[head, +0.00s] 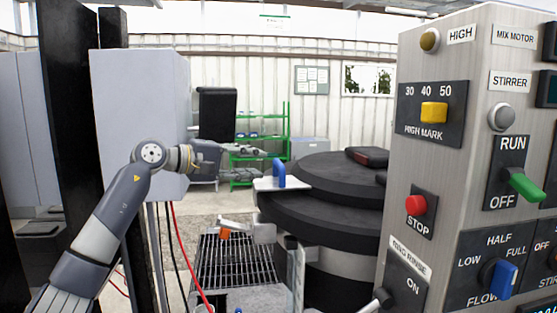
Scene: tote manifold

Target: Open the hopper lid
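A large dark round hopper lid (340,177) with stepped discs sits flat on the dark drum right of centre. A black and red piece (367,156) lies on its top. A blue upright handle (279,173) stands on a white plate (266,185) at the lid's left edge. My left gripper (238,151) is in the air left of the blue handle, pointing right, and appears apart from it. Its fingers are small and seen side-on, so their opening is unclear. My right gripper is not in view.
A steel control panel (455,140) with knobs and switches fills the right side. A metal grate (235,262) and a lever with an orange part (226,233) lie below my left gripper. A grey cabinet (140,110) stands behind my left arm. A green rack (262,140) is at the back.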

